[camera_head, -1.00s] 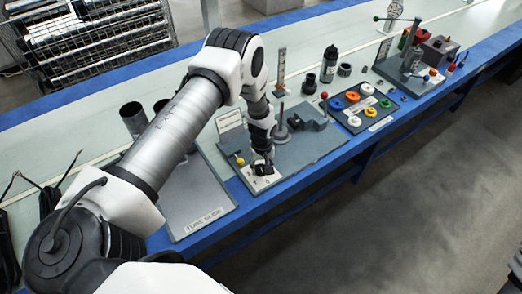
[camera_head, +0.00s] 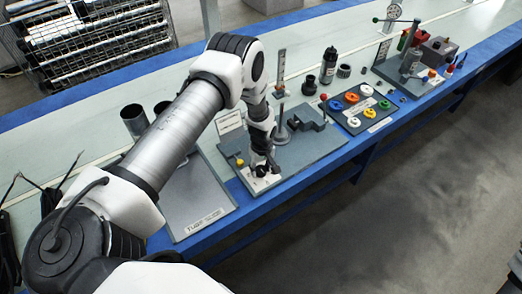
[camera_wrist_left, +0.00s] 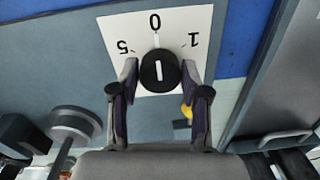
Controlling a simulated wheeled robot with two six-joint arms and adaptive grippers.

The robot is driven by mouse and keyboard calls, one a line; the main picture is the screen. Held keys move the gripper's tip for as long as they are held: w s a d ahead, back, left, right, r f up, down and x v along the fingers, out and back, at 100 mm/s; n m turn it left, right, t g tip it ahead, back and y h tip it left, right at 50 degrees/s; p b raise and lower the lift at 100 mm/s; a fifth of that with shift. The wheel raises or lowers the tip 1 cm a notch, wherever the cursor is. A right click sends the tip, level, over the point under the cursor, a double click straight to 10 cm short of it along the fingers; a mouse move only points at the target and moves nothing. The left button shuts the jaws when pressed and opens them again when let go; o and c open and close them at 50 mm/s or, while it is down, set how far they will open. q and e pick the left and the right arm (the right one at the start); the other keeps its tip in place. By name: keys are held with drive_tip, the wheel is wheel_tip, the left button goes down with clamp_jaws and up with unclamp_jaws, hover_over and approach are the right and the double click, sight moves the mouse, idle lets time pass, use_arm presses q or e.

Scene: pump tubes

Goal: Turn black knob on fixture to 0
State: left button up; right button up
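The black knob (camera_wrist_left: 160,78) sits on a white dial plate (camera_wrist_left: 185,22) marked 5, 0 and 1 in the left wrist view. Its white line points at the 0 mark, as closely as I can tell. The knob also shows in the head view (camera_head: 261,171) at the front of the grey fixture (camera_head: 310,153). The same gripper (camera_head: 264,166) hangs over the dial in the head view.
A yellow knob (camera_head: 239,162) stands beside the dial, close to my left gripper. A grey post on a round base (camera_head: 281,136) stands behind. A grey tray (camera_head: 196,200) lies left of the fixture. A board with coloured rings (camera_head: 374,122) lies to the right.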

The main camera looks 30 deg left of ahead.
sight(262, 169)
use_arm(q)
drive_tip(key=shift+o, duration=0.7)
wheel_tip(262, 169, up, 12)
drive_tip(key=shift+w, duration=0.15)
